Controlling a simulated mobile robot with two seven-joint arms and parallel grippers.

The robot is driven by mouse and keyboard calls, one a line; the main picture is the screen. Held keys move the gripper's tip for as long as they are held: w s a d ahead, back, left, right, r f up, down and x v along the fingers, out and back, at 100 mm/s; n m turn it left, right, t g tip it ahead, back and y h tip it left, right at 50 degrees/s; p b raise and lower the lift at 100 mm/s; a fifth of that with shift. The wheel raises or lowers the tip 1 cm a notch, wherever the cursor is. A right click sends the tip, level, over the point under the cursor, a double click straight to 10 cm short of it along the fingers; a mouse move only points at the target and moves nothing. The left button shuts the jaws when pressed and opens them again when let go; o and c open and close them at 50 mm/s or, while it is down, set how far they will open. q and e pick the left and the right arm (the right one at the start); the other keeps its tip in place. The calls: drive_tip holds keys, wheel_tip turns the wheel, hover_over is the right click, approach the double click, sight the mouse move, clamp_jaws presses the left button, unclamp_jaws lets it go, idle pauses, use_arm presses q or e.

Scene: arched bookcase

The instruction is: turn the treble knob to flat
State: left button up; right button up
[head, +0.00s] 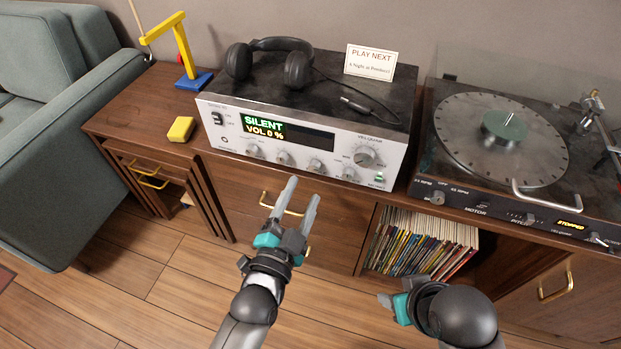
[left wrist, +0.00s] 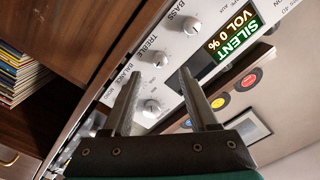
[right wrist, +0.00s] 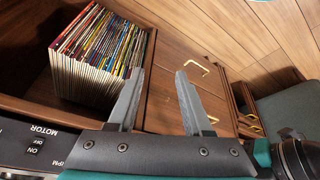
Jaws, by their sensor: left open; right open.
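The silver amplifier (head: 300,143) stands on the cabinet, its display reading "SILENT VOL 0 %". The treble knob (head: 284,159) is one of a row of small knobs below the display. In the left wrist view the treble knob (left wrist: 158,57) sits beside its TREBLE label, just past the finger gap; its pointer is too small to read. My left gripper (head: 303,190) is open and empty in front of the panel, apart from the knob. My right gripper (right wrist: 160,73) is open and empty, low before the cabinet; its fingers are mostly hidden in the head view.
The bass knob (left wrist: 191,25) is beside the treble knob; a larger knob (head: 365,157) is on the panel's right. Headphones (head: 270,60) and a sign (head: 370,62) are on the amplifier. A turntable (head: 500,140) stands right, records (head: 422,243) below. The floor in front is clear.

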sight(313, 169)
use_arm(q)
drive_tip(key=b+x, duration=0.1)
drive_tip(key=x, duration=0.3)
drive_tip(key=shift+f, duration=0.1)
drive_tip(key=shift+b+x, duration=0.6)
drive_tip(key=shift+x, duration=0.3)
use_arm(e)
drive_tip(key=shift+w+a+r+n+t+y, duration=0.15)
drive_tip(key=shift+w+a+t+y, duration=0.1)
drive_tip(key=shift+w+a+t, duration=0.3)
drive_tip(key=shift+w+a+r+n+t+y, duration=0.1)
drive_tip(key=shift+w+a+r+t+y, duration=0.1)
drive_tip(key=shift+w+a+t, duration=0.3)
drive_tip(key=shift+w+a+r+n+t+y, duration=0.15)
drive_tip(key=shift+w+a+t+y, duration=0.1)
drive_tip(key=shift+w+a+t, duration=0.3)
drive_tip(key=shift+a, duration=0.1)
use_arm(q)
drive_tip(key=shift+c, duration=0.2)
clamp_jaws()
